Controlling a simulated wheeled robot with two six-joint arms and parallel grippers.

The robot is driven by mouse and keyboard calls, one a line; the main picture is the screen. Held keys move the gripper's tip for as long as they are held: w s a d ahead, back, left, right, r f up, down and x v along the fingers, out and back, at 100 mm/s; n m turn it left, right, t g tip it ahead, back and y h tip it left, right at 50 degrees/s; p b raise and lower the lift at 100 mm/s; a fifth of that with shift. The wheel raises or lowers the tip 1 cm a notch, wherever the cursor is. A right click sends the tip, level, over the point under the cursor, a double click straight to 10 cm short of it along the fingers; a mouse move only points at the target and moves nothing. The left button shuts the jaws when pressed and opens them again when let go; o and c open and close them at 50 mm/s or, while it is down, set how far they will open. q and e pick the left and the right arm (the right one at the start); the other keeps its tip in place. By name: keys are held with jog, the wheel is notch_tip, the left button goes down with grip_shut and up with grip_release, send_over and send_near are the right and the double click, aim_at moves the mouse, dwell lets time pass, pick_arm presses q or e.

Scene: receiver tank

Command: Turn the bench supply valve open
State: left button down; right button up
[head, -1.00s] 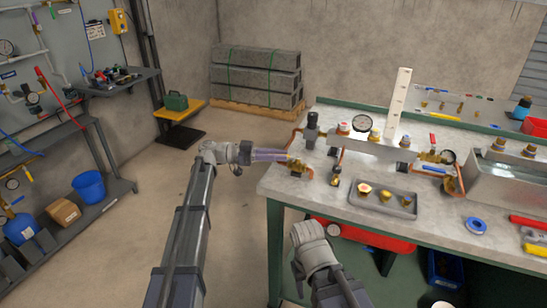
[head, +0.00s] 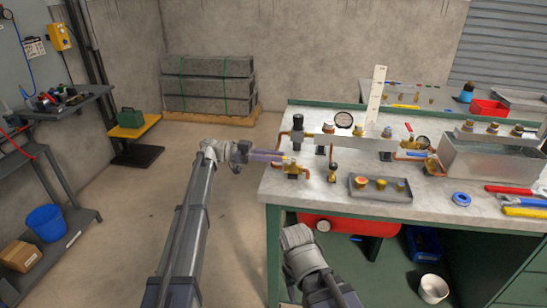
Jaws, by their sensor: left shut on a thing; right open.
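The brass bench supply valve (head: 294,171) sits at the left front corner of the grey workbench (head: 330,207), joined to copper pipe. My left gripper (head: 281,159) reaches in from the left at bench-top height and is shut on the valve's handle. The handle itself is mostly hidden by the fingers, so its exact angle is hard to tell. My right gripper (head: 298,238) is low in front of the bench, below its top edge, and holds nothing visible. Its fingertips are hard to make out.
A small tray of brass fittings (head: 381,195) lies right of the valve. A metal tank (head: 485,165) and a blue tape roll (head: 461,199) are further right.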

pick_arm(q)
jog(key=c, duration=0.8)
grip_release()
jog(key=a, duration=0.2)
jog(key=w+a, duration=0.1)
jog(key=a, duration=0.4)
jog(key=shift+w+a, duration=0.15)
jog(key=shift+a, duration=0.2)
jog(key=shift+a, duration=0.1)
